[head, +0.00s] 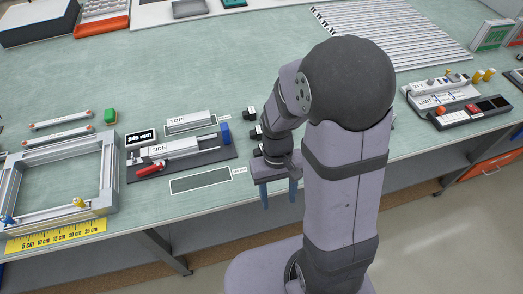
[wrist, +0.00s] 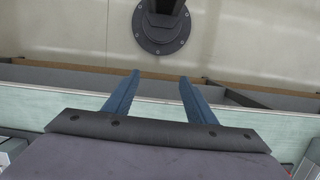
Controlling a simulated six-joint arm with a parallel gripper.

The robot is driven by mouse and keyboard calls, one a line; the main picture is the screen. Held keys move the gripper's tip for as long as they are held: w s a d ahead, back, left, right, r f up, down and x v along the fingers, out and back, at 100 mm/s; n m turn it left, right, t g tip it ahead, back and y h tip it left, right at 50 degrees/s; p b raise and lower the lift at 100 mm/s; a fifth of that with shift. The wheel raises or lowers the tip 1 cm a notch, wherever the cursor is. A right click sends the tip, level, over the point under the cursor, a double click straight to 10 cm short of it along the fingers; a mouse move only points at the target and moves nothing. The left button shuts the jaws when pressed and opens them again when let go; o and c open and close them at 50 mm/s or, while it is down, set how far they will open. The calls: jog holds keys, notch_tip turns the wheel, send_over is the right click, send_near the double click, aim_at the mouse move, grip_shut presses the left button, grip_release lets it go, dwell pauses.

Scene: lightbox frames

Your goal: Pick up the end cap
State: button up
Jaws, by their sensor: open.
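My gripper (head: 279,194) points down near the front edge of the workbench, right of the cutting fixture. Its two blue fingers are apart with nothing between them. They also show in the wrist view (wrist: 159,77), over the bench edge and the floor beyond. I cannot tell for sure which piece is the end cap. A blue block (head: 226,133) stands at the right end of the fixture. Neither shows in the wrist view.
A metal frame (head: 112,171) lies at left behind a yellow ruler (head: 55,235). The fixture board (head: 213,157) holds a "SIDE" bar and a red-handled clamp (head: 150,169). Metal bars lie at back right, and a switch box (head: 470,112) at right. The back middle of the bench is clear.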

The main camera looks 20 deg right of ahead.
aim_at(259, 151)
jog(key=shift+t, duration=0.4)
jog(key=w, duration=0.4)
jog(key=w+f, duration=0.1)
jog(key=w, duration=0.3)
jog(key=w+f, duration=0.1)
jog(key=w, duration=0.3)
jog(key=shift+d, duration=0.25)
jog(key=shift+n+t, duration=0.3)
jog(key=shift+t, duration=0.6)
jog(key=w+r, duration=0.1)
jog(key=w, duration=0.2)
jog(key=w+r, duration=0.2)
jog(key=w, duration=0.1)
jog(key=w+r, duration=0.1)
jog(key=w, duration=0.2)
jog(key=shift+d+r, duration=0.1)
jog(key=shift+r, duration=0.1)
jog(key=shift+s+f+n, duration=0.1)
jog(key=shift+s+n, duration=0.15)
jog(key=shift+n, duration=0.05)
